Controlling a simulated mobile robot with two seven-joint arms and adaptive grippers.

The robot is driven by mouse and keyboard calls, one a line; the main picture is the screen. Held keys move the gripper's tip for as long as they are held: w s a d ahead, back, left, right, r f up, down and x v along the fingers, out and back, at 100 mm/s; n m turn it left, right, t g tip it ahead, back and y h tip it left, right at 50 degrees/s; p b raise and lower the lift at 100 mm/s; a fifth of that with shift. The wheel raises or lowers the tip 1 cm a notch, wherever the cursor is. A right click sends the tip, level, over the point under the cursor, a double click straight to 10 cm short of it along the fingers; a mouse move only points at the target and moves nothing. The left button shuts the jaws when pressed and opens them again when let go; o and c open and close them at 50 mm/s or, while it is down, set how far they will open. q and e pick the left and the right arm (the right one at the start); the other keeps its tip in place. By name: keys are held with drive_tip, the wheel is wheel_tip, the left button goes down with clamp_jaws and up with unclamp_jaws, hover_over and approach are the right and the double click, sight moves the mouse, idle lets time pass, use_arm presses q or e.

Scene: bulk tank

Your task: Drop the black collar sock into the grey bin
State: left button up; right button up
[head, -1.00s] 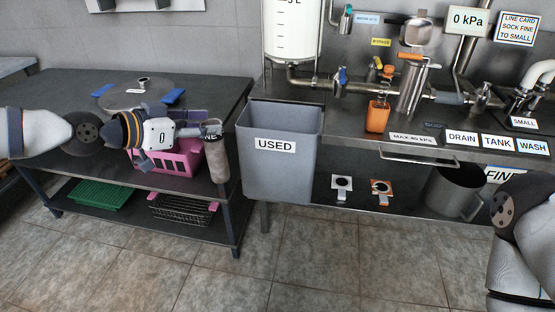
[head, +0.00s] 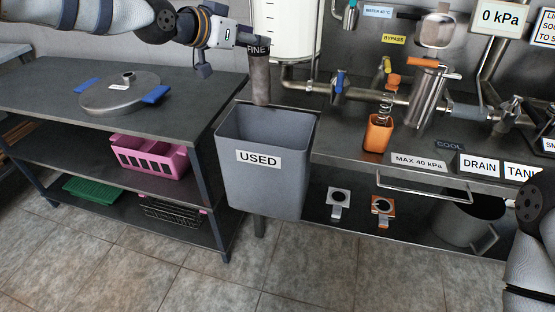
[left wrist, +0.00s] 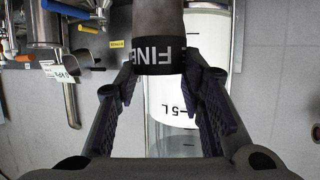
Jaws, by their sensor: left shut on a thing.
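The collar sock (head: 261,80) is a grey-brown tube with a black band marked FINE at its top. My left gripper (head: 250,40) is shut on its black collar, and the sock hangs upright. In the left wrist view the black FINE collar (left wrist: 159,62) sits between the two fingers (left wrist: 160,95). The grey bin (head: 262,188), labelled USED, is open at the top. The sock hangs above the back part of its opening, its lower end near the height of the far rim. My right arm shows at the lower right edge, but its gripper is out of view.
A dark table (head: 185,118) with a round steel lid (head: 120,92) stands left of the bin. A pink basket (head: 150,156) is on its shelf. Right of the bin are a steel bench with pipes and an orange container (head: 378,133). A white tank (head: 290,30) is behind.

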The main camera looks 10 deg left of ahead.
use_arm(q)
hover_over(254, 94)
drive_tip(key=f, duration=0.4)
drive_tip(key=shift+w+d, duration=0.1)
drive_tip(key=shift+w, duration=0.3)
drive_tip(key=shift+s+a+f+b, duration=0.25)
drive_tip(key=shift+s+f, duration=0.15)
drive_tip(key=shift+f, duration=0.25)
drive_tip(key=shift+s+a+f+b, duration=0.1)
drive_tip(key=shift+s+f+b, duration=0.1)
drive_tip(key=shift+s+f, duration=0.3)
drive_tip(key=f, duration=0.2)
drive_tip(key=f+b, duration=0.1)
drive_tip(key=f, duration=0.1)
drive_tip(key=f+b, duration=0.1)
drive_tip(key=f, duration=0.1)
drive_tip(key=shift+w+d+f, duration=0.1)
drive_tip(key=shift+w+f, duration=0.2)
drive_tip(key=shift+f, duration=0.05)
use_arm(e)
drive_tip(key=shift+g, duration=0.6)
drive_tip(key=s+f, duration=0.3)
drive_tip(key=s, duration=0.1)
drive_tip(key=shift+s+a+f, duration=0.1)
drive_tip(key=shift+a+f, duration=0.05)
drive_tip(key=shift+f, duration=0.2)
use_arm(q)
drive_tip(key=shift+r, duration=0.1)
drive_tip(key=o, duration=1.2)
drive_tip(key=v, duration=1.2)
